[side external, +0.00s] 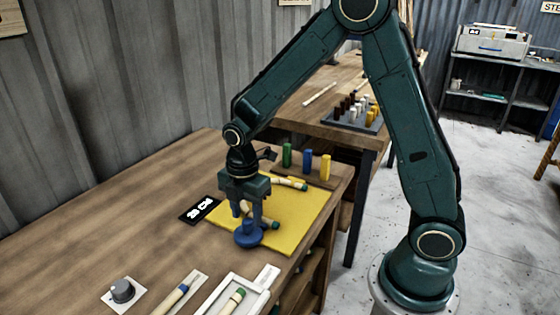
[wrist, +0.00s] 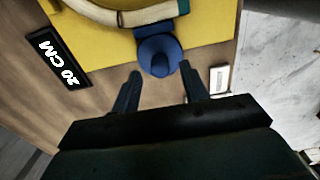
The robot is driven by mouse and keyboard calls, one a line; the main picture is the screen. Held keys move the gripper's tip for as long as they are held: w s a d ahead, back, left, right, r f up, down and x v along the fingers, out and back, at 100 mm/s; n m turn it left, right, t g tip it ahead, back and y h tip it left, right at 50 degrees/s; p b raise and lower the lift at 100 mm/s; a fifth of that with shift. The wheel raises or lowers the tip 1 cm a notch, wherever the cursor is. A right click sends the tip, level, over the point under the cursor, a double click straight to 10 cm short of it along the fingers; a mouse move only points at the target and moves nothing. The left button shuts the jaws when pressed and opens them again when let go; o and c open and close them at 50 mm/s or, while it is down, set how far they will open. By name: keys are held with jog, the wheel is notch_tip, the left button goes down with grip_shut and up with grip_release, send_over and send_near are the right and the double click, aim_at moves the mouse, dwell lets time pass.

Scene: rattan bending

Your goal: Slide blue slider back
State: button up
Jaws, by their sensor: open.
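The blue slider (side external: 249,237) has a round base and stands at the front edge of the yellow board (side external: 300,208). In the wrist view the blue slider (wrist: 160,57) lies just beyond my open fingertips, roughly centred between them. My gripper (side external: 247,216) points down over the slider, partly hiding its upper part; its open fingers also show in the wrist view (wrist: 161,72). I cannot tell whether they touch the slider. A pale curved rattan piece (wrist: 104,14) with dark green ends lies on the board behind the slider.
A black "20 CM" sign (wrist: 57,60) lies left of the board. Green (side external: 287,155), blue (side external: 307,158) and yellow (side external: 325,168) pegs stand behind it. A grey knob (side external: 122,290) and a white tray (side external: 228,299) are at the front. The table's left side is clear.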

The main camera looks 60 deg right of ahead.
aim_at(247, 221)
jog(key=shift+f, duration=1.5)
grip_shut()
